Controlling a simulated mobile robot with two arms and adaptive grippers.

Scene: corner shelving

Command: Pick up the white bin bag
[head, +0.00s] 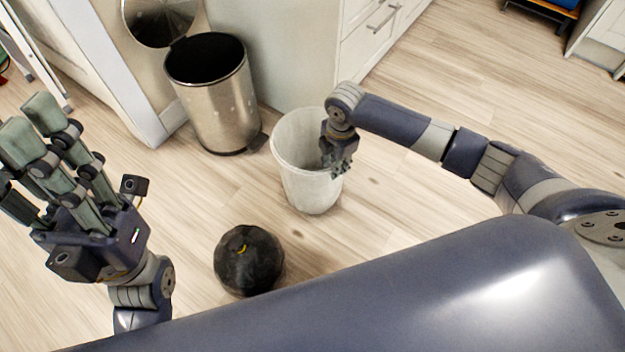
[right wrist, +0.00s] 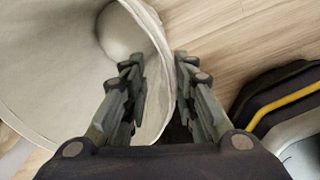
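The white bin bag (head: 300,185) stands upright and open-topped on the wood floor in the middle of the head view, shaped like a round bin. Its pale inside (right wrist: 60,75) fills the left of the right wrist view. My right gripper (head: 338,168) reaches down at its right rim. In the right wrist view my right gripper's fingers (right wrist: 160,75) are apart, one inside the rim and one outside, with the wall between them. I see no clear grip on it. My left gripper (head: 45,125) is raised at the far left, fingers spread and empty.
A round black bag (head: 248,262) with a small yellow tie lies on the floor in front of the white one. A metal pedal bin (head: 220,108) with its lid (head: 158,18) raised stands behind left. White cabinets (head: 285,50) stand behind. The floor at right is clear.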

